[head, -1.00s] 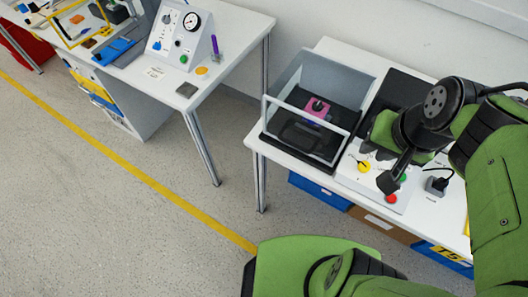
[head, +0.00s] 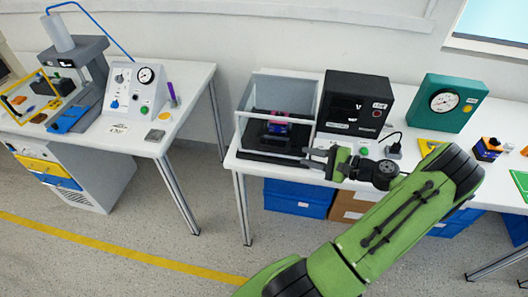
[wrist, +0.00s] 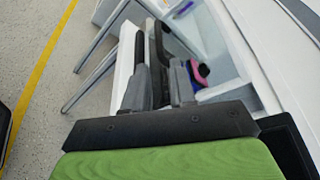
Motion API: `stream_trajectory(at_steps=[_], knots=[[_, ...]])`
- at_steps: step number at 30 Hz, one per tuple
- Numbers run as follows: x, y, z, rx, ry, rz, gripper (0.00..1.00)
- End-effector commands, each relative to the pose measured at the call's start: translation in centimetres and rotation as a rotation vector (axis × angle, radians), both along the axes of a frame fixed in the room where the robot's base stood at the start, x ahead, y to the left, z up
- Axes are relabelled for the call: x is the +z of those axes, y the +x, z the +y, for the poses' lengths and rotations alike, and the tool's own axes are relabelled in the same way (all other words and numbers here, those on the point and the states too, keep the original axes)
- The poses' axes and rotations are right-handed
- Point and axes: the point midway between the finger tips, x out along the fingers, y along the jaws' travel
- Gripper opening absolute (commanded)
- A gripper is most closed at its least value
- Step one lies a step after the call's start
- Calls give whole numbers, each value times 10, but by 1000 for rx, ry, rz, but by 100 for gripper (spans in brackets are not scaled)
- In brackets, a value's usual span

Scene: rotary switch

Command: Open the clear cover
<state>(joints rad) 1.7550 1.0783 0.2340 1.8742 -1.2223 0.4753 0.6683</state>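The clear cover (head: 262,116) is a see-through box with pale edges at the left end of the right-hand table, in the head view. My gripper (head: 314,160) is at the front right corner of the base, beside the cover. In the wrist view its two dark fingers (wrist: 150,78) look slightly apart, with a narrow gap. Whether they touch the cover is unclear.
A black box (head: 354,102) stands just right of the cover, and a teal gauge box (head: 445,103) farther right. A green button (head: 364,151) and a small grey block with a cable (head: 394,150) are near my wrist.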

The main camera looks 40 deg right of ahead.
Motion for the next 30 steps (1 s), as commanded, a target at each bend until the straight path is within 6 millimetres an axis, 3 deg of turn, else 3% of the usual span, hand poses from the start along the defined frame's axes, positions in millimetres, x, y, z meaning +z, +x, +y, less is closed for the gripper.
stream_trajectory(at_steps=[9,15,26,30], knots=[[-19,76,29,8,-2,1,25],[-27,108,39,5,-1,3,25],[-27,117,42,3,-1,2,24],[-27,116,42,3,-1,3,2]])
